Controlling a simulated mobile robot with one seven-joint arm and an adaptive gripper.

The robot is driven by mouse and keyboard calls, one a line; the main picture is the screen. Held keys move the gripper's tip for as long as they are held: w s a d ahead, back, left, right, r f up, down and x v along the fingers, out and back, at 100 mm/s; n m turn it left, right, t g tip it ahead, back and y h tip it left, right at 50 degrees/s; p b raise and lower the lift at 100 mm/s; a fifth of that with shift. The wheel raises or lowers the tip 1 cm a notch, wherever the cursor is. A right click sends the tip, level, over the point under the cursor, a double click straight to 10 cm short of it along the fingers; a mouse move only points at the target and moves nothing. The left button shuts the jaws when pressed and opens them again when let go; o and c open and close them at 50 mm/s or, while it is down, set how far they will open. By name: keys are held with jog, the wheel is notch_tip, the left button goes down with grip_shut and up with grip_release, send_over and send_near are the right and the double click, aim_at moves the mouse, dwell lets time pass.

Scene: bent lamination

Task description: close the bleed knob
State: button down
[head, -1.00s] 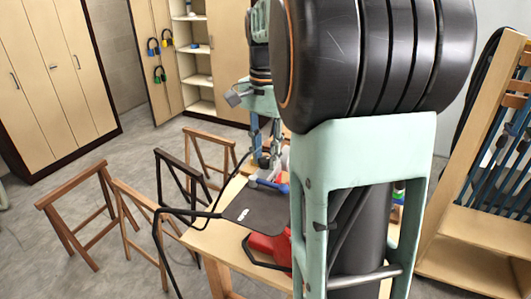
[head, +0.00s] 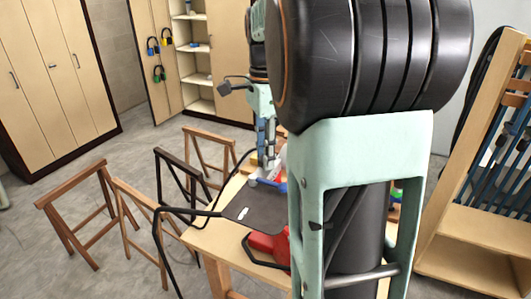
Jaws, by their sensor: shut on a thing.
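My gripper (head: 267,168) is small and far off in the head view, pointing down over the back part of the wooden table (head: 218,240). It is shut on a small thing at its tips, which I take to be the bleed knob. The knob itself is too small and hidden to make out. A blue part (head: 270,184) lies right at the fingertips, by the far edge of a dark mat (head: 254,209). A red piece of equipment (head: 268,244) sits nearer on the table, partly hidden behind my arm.
A black hose (head: 185,211) arches off the table's left side. Wooden trestles (head: 100,215) stand on the floor to the left. A wooden rack (head: 480,235) stands at right, and cabinets (head: 60,75) line the back. Open floor lies at far left.

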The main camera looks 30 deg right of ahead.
dwell(0.4)
jog(key=c, duration=1.6)
grip_release()
notch_tip(320, 180, up, 12)
